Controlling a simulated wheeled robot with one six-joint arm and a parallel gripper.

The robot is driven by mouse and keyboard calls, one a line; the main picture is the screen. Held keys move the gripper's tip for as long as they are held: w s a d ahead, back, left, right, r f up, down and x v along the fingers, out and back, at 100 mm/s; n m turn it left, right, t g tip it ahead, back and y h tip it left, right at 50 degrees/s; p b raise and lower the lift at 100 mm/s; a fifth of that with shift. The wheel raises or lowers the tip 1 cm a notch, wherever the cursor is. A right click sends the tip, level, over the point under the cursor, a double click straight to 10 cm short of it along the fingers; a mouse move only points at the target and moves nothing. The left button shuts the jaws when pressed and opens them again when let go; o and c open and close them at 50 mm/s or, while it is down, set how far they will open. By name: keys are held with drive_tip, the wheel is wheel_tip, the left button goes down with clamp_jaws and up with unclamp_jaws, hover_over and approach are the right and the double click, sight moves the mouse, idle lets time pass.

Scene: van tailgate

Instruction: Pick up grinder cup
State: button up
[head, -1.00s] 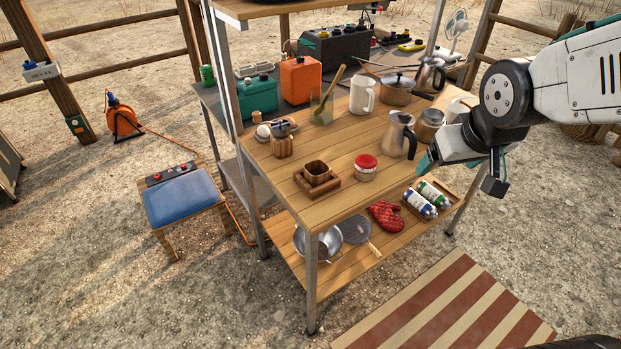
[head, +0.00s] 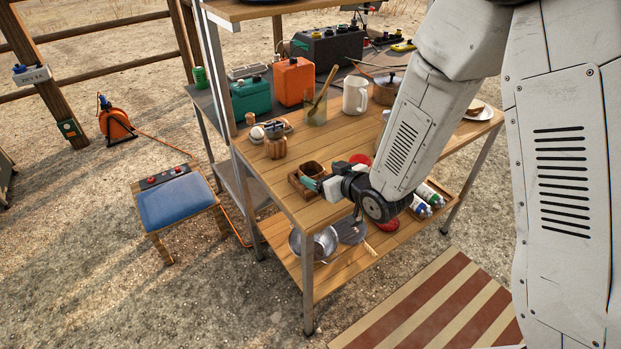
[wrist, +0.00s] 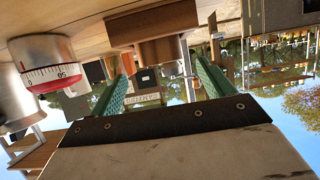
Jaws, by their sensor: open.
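My gripper (head: 310,183) is low over the table at the tray's right front side, open and empty. The wrist view is upside down. There the cup (wrist: 160,51) shows beyond the tray's wall (wrist: 152,22), roughly between the two green fingers of my gripper (wrist: 161,68). I cannot tell whether the fingertips touch the tray. My arm covers part of the table.
A wooden holder (head: 276,147) stands behind left. A glass with a wooden utensil (head: 316,113) and a white jug (head: 355,96) stand further back.

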sight(305, 168)
drive_tip(key=x, duration=0.6)
drive_tip(key=shift+s+f, duration=0.1)
drive_tip(key=shift+f, duration=0.05)
drive_tip(key=c, duration=1.1)
